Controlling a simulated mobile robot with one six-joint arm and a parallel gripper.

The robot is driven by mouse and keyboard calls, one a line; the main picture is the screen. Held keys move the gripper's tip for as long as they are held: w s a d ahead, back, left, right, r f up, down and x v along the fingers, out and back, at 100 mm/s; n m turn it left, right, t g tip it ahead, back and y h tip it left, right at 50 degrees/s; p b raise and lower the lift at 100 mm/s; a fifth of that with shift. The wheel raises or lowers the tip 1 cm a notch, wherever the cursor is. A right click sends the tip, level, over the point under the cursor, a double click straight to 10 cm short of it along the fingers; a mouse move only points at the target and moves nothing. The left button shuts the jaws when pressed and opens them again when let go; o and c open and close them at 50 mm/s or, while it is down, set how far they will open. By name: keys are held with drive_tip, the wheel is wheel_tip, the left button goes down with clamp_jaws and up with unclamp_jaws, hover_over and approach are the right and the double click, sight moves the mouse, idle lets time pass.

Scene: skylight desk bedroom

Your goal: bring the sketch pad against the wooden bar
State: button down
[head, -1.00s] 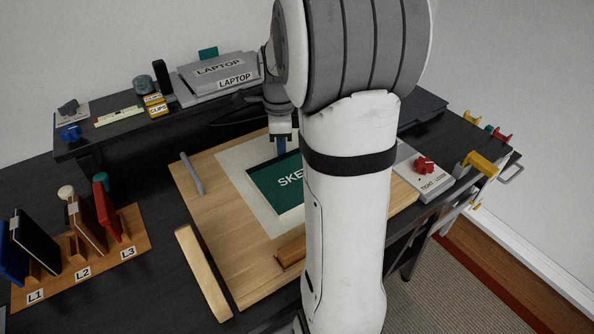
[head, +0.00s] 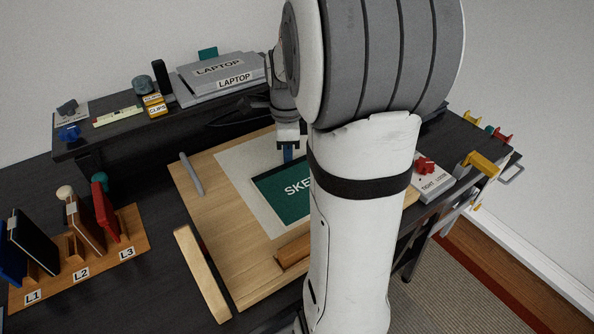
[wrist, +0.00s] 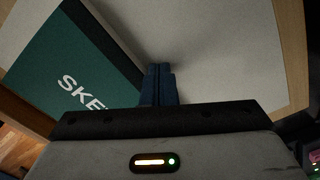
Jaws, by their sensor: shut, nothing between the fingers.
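The green sketch pad (head: 276,195) lies flat on a pale sheet on the drawing board, its right part hidden behind my arm. It also shows at the left of the wrist view (wrist: 75,70). My gripper (head: 288,155) is shut and empty, its blue fingertips (wrist: 158,85) low at the pad's far, dark edge; they look to be touching it. A short brown wooden bar (head: 293,251) lies on the board on the pad's near side, with a narrow strip between them. My arm hides the bar's right end.
A long pale wooden strip (head: 203,275) runs along the drawing board's (head: 232,240) left edge. A grey cylinder (head: 191,174) lies at its upper left. A rack (head: 130,245) with slots L1 to L3 stands left. A red knob (head: 425,165) is right; a laptop (head: 222,80) is behind.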

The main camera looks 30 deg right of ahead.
drive_tip(key=shift+s+d, duration=0.1)
drive_tip(key=shift+s, duration=1.55)
wheel_tip(320, 180, up, 8)
drive_tip(key=w+p, duration=0.2)
drive_tip(key=p, duration=0.4)
idle(0.5)
drive_tip(key=s+a+r+n+t, duration=0.1)
drive_tip(key=s+a+n+t, duration=0.2)
drive_tip(key=s+a+n, duration=0.9)
drive_tip(key=shift+s+a+r+n, duration=0.35)
drive_tip(key=shift+a+n, duration=0.8)
drive_tip(key=shift+n, duration=4.65)
drive_tip(key=shift+s, duration=0.15)
